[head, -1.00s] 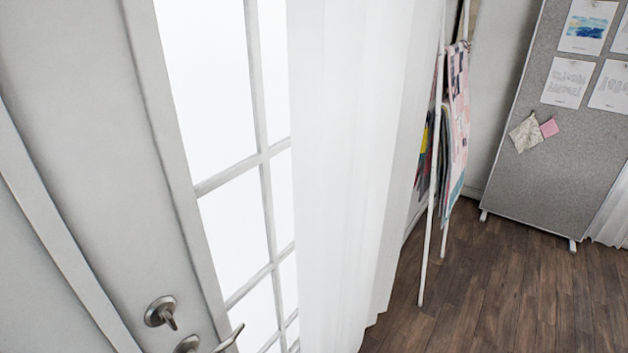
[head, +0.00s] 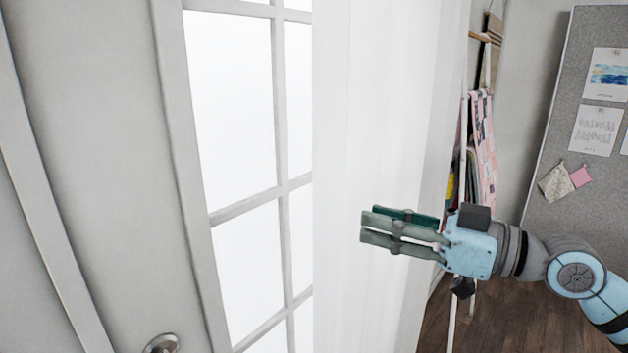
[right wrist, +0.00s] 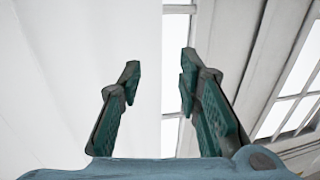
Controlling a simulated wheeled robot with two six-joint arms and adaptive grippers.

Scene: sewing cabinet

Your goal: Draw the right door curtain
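The white door curtain (head: 350,120) hangs over the right part of the glazed door (head: 235,110). Its free edge runs down the panes, leaving those to the left bare. My right gripper (head: 364,227) comes in from the right in front of the curtain, fingers pointing left, tips short of that edge. In the right wrist view the gripper (right wrist: 160,72) is open. The curtain (right wrist: 70,60) fills the left side there, and its edge lies between the two fingers in the picture. I cannot tell whether they touch cloth. My left gripper is out of view.
A door handle (head: 160,344) shows at the bottom left. A rack with hanging fabrics (head: 482,150) stands behind my right arm. A grey pinboard (head: 560,130) stands at the right. The wooden floor (head: 520,325) is bare below my arm.

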